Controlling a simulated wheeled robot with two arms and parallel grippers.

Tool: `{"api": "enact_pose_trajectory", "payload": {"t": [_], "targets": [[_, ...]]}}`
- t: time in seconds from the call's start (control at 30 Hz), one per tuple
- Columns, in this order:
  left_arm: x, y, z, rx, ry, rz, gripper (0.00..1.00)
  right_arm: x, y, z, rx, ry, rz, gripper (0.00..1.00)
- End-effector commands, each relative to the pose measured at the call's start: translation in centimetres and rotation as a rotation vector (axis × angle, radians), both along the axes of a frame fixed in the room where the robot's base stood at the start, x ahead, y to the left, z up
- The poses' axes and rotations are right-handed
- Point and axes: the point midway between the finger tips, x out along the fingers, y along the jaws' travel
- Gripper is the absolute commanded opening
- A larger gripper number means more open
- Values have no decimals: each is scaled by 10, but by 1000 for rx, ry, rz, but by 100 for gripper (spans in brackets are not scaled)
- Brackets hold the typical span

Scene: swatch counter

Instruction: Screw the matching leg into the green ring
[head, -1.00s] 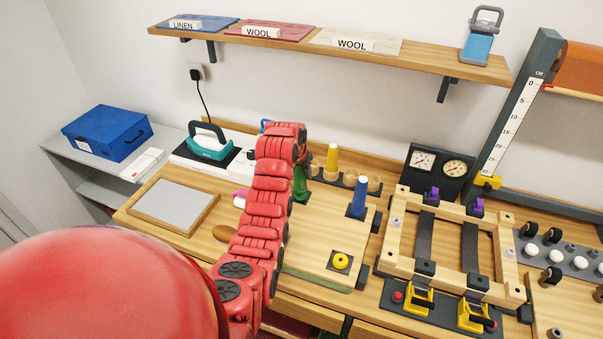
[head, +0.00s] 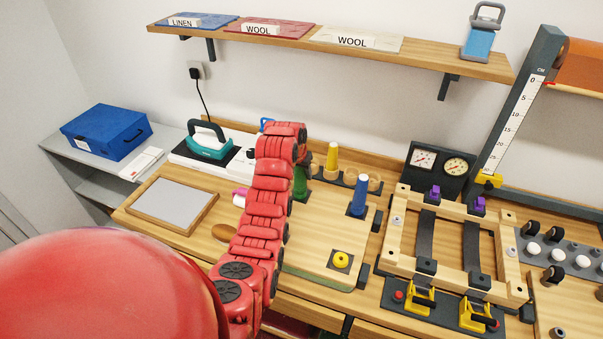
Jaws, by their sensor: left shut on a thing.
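My left gripper (head: 304,158) points down at the end of my red arm and is mostly hidden by its wrist. It is shut on the green leg (head: 301,183), which is upright over the back left part of the pale wooden board (head: 313,239). The green ring cannot be made out; the leg and my arm cover that area, so I cannot tell whether the leg touches it. A blue leg (head: 358,197) stands upright at the board's back right. A yellow ring (head: 341,260) is at its front right, with no leg in it. My right gripper is out of view.
A yellow leg (head: 333,158) stands in the rack (head: 348,180) behind the board. A wooden clamp frame (head: 394,222) is to the right, gauges (head: 438,165) behind it. An iron (head: 206,144) and a framed grey panel (head: 172,199) are left. A shelf (head: 430,66) hangs above.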

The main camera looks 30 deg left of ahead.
Motion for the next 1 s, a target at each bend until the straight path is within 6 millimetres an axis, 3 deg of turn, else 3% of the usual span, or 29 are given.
{"api": "enact_pose_trajectory", "payload": {"t": [0.43, 0.8, 1.0], "targets": [[0, 1, -5, 1, -1, -40, 0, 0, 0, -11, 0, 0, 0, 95], [-1, -5, -11, 2, -3, -625, 0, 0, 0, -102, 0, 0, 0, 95], [-2, -9, -5, 0, -1, -840, 0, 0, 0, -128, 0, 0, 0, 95]]}}
